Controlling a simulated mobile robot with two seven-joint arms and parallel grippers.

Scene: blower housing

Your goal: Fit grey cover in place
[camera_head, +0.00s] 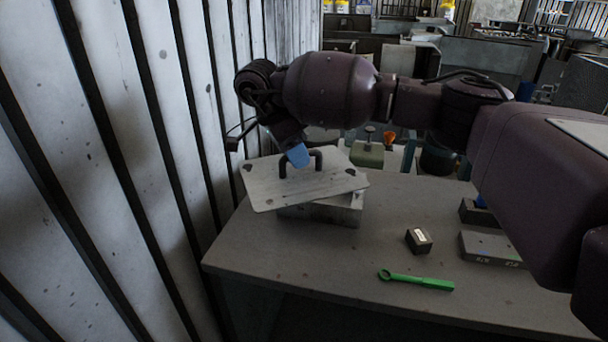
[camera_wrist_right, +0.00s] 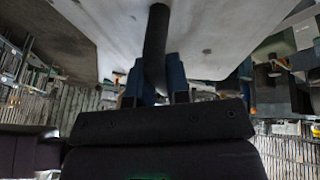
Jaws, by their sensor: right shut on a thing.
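The grey cover (camera_head: 330,183) is a flat plate with dark corner spots and a dark arched handle (camera_head: 318,160). It sits over the grey housing (camera_head: 345,208) near the left end of the table, turned and tilted relative to it; I cannot tell whether they touch. My right gripper (camera_head: 298,156), with blue fingertips, is shut on the handle. In the right wrist view the dark handle (camera_wrist_right: 156,45) stands between the blue fingers of the gripper (camera_wrist_right: 155,80), with the pale cover (camera_wrist_right: 210,30) beyond. My left gripper is not in view.
A green wrench (camera_head: 418,280) lies near the front edge of the table (camera_head: 320,258). A small dark box (camera_head: 418,240) and a grey block (camera_head: 490,248) are to the right. A green object (camera_head: 367,153) stands behind the cover. A ribbed wall (camera_head: 130,150) closes the left side.

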